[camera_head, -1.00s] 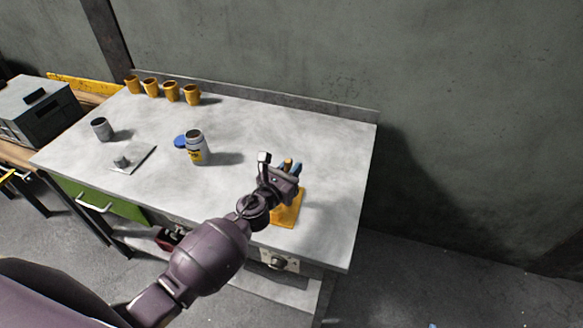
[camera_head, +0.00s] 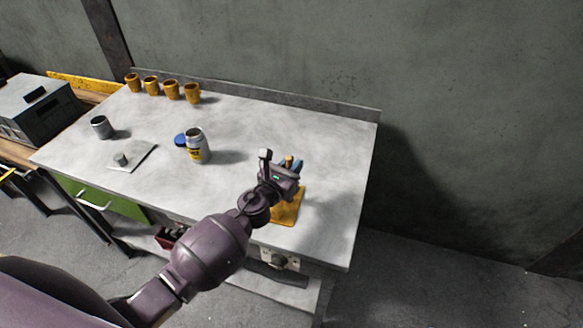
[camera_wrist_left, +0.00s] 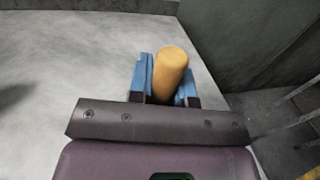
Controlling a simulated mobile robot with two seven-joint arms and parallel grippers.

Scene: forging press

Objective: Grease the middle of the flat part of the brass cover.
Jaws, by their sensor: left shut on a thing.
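My left gripper (camera_head: 291,163) is at the right part of the bench, with its blue fingers shut on an orange-tan cylinder (camera_wrist_left: 171,75), which looks like a handle. The cylinder's lower end is hidden. Below the gripper, a flat yellow-orange plate (camera_head: 289,213), likely the brass cover, lies on the bench; my gripper hides part of it. Whether the held thing touches the plate cannot be told. A grey jar with a yellow label (camera_head: 195,147) stands open left of the gripper, a blue lid (camera_head: 180,140) beside it. My right gripper is not in view.
A grey plate with a knob (camera_head: 131,157) and a grey cup (camera_head: 101,127) are on the left of the grey bench (camera_head: 245,120). Several yellow cups (camera_head: 171,90) line the back edge. A wall (camera_head: 460,130) rises behind. The bench's middle back is clear.

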